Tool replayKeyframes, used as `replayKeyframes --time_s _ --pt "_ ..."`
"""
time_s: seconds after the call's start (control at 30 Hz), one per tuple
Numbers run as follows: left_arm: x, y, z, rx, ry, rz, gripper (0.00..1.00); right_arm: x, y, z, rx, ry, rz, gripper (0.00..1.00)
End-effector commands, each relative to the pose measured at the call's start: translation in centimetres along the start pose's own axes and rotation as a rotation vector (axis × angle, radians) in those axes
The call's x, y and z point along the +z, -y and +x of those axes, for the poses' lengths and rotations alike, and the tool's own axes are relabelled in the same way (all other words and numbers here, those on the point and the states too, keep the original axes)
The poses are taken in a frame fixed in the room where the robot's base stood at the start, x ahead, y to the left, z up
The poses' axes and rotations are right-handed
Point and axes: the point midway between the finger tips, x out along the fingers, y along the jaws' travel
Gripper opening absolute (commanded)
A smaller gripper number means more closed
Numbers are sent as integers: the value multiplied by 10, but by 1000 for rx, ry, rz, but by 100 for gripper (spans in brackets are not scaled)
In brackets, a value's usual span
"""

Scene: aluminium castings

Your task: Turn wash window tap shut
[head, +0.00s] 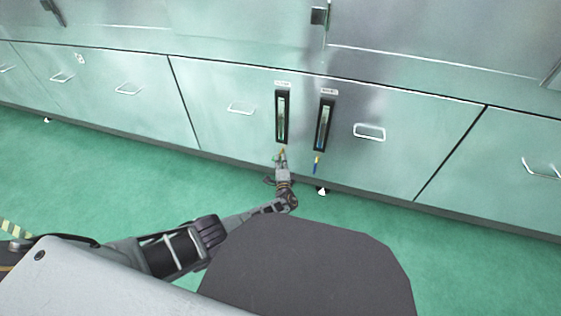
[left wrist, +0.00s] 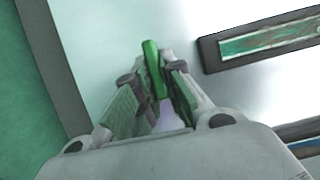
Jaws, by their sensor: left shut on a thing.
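Two tall black-framed sight windows stand side by side on the cabinet front in the head view, a left one (head: 282,115) and a right one (head: 325,122). Their labels are too small to read. My left gripper (head: 282,160) is just below the left window, shut on its tap. In the left wrist view my left gripper (left wrist: 150,82) has the tap's green lever (left wrist: 152,64) between its fingers. The left window's frame (left wrist: 209,52) is beside it. The right window's tap has a blue lever (head: 316,168) hanging down, untouched. My right gripper is out of view.
The steel cabinet front (head: 230,80) has several wire handles, one (head: 369,131) to the right of the windows and one (head: 240,108) to their left. The green floor (head: 130,180) in front is clear around my arm.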

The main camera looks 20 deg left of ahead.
Motion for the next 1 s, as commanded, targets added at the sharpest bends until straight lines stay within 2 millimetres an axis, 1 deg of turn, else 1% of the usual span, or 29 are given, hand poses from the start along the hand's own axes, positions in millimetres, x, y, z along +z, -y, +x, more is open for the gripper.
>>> replayKeyframes --time_s 0.27,0.3,0.43,0.67,0.77,1.0 --pt "0 -1 -1 1 -1 3 0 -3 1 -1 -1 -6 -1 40" --pt "0 -1 -1 1 -1 3 14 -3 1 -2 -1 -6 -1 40" --pt "0 -1 0 1 -1 2 31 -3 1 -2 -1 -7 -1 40" --pt "0 0 0 0 -1 1 32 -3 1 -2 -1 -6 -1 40" --pt "0 0 0 0 -1 1 32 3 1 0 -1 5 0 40" --pt "0 -1 -4 1 -1 0 32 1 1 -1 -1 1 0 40"
